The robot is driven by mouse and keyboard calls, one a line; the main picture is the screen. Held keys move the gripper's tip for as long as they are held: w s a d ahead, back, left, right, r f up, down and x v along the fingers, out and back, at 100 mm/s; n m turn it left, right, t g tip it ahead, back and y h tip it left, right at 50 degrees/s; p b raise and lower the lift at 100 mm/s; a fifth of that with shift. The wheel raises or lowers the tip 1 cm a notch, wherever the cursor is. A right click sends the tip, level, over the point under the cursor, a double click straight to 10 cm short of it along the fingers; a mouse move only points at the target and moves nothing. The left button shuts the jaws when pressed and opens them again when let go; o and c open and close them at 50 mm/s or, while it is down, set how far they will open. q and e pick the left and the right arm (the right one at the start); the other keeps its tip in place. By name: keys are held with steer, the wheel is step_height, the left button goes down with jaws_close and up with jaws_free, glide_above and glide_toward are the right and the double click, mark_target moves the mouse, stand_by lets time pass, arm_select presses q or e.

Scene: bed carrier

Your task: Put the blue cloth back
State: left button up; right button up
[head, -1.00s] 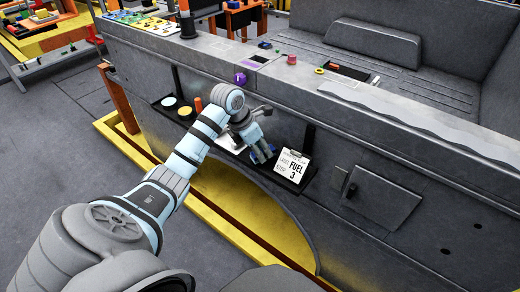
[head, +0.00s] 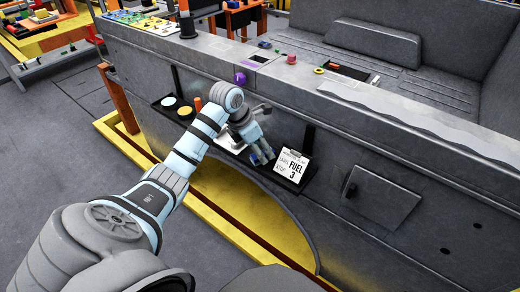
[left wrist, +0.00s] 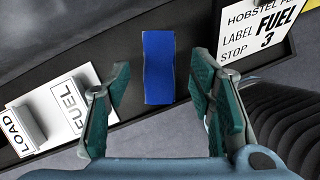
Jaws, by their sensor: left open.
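The blue cloth (left wrist: 158,67) lies on the black shelf (left wrist: 205,22) on the side of the grey body. In the left wrist view it sits between the spread fingers of my left gripper (left wrist: 159,88), with a gap on both sides. In the head view my left gripper (head: 262,152) is low over the shelf and hides most of the cloth. My left gripper is open and holds nothing. My right gripper is not in view.
A white FUEL 3 label card (head: 294,166) stands just right of the gripper. White LOAD and FUEL plates with grey blocks (left wrist: 65,103) lie to the left. Two round discs (head: 176,106) and an orange piece (head: 198,104) are farther left on the shelf.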

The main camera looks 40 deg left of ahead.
arm_select(q)
steer(key=p+v, duration=0.1)
steer(key=v, duration=1)
steer(key=shift+r+p, duration=0.3)
steer(key=shift+r, duration=0.05)
steer(key=shift+s, duration=0.15)
